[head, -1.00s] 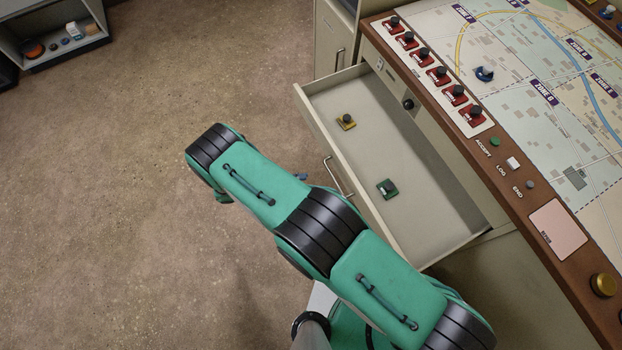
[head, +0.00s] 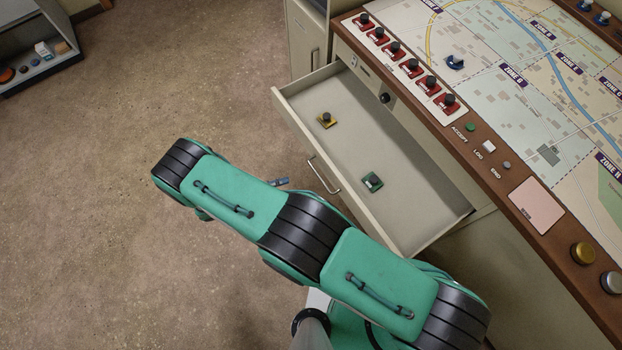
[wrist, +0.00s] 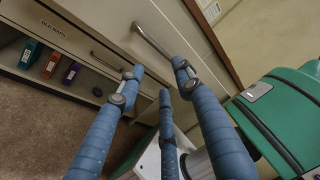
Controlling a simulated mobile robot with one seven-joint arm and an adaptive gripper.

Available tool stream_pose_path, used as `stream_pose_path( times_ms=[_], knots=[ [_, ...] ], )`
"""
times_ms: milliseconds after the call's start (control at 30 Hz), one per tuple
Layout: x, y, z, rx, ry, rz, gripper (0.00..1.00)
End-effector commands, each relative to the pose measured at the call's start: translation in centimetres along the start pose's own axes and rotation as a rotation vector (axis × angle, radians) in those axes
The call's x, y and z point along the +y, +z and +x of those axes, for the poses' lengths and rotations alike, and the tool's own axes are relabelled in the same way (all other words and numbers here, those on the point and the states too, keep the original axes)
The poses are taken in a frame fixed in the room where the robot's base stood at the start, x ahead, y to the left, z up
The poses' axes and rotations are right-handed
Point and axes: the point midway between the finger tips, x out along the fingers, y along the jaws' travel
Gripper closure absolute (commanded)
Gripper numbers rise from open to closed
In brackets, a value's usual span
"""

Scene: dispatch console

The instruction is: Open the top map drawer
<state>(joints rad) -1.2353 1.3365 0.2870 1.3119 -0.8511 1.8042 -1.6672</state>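The top map drawer (head: 415,190) is pulled well out from the console in the head view, its inside exposed. Its bar handle (head: 324,176) is on the front panel and also shows in the wrist view (wrist: 152,41). My gripper (wrist: 158,76) has three blue fingers, spread apart with nothing between them. The fingertips are near the drawer front and appear apart from the handle. In the head view my arm hides most of the gripper; only a small blue part shows left of the handle.
The map console (head: 490,160) is to the right. Below, the wrist view shows a labelled lower drawer (wrist: 62,28) and a shelf with binders (wrist: 50,64). Open floor lies left.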

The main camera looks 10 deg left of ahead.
Motion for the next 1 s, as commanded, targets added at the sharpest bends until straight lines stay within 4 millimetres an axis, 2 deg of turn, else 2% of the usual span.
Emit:
stream_pose_path(
  times_ms=[33,500,700,1000],
  knots=[
    [-1.2,-0.4,-0.1,-0.026,0.021,-0.002,0.65],
    [-4.9,-5.0,-0.8,-0.252,0.258,-0.055,0.65],
    [-5.2,-6.1,-0.9,-0.285,0.304,-0.071,0.65],
    [-5.0,-6.2,-0.9,-0.287,0.307,-0.073,0.65]
  ],
)
